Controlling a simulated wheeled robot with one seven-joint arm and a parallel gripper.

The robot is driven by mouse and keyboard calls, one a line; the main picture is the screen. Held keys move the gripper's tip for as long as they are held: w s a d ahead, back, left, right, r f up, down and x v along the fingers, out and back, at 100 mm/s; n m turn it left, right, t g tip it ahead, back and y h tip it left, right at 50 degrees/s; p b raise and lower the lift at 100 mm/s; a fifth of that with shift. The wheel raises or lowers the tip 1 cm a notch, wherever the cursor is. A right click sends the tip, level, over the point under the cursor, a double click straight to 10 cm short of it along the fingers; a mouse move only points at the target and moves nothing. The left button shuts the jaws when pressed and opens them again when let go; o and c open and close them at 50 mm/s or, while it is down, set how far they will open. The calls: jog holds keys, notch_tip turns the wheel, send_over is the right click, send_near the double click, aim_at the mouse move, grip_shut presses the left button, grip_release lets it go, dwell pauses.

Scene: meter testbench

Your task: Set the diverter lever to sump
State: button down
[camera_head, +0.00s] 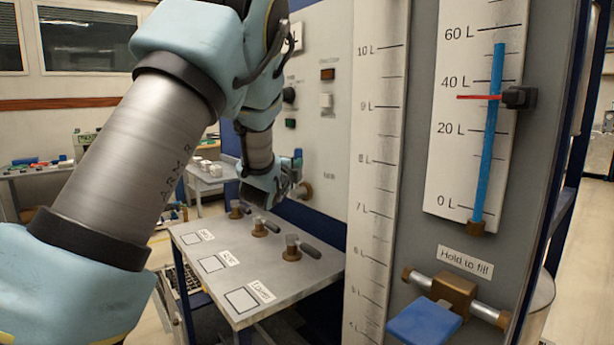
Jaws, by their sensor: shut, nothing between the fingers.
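My gripper (288,182) is at the end of my arm, small and dark, close to the light panel above the back of the grey shelf. Its fingers are shut with nothing held, and the wrist hides part of them. A round metal fitting (304,190) on the panel is just right of the gripper; I cannot tell whether they touch. No label reading diverter or sump is legible, so I cannot identify the diverter lever or its setting for certain. It may be partly hidden by my wrist.
The grey shelf (232,290) carries several small brass fittings with dark handles, including a front one (292,248). A tall litre scale (377,180) stands right of it. Farther right are a blue gauge tube (489,130) and a blue "Hold to fill" paddle (424,321).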

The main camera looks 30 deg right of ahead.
jog(key=w+a+n+g+y+p, duration=0.1)
jog(key=w+n+g+p, duration=0.1)
jog(key=w+n, duration=0.2)
jog(key=shift+w+r+g+y, duration=0.3)
jog(key=shift+w+g+y, duration=0.1)
jog(key=shift+w, duration=0.85)
jog(key=shift+a, duration=0.15)
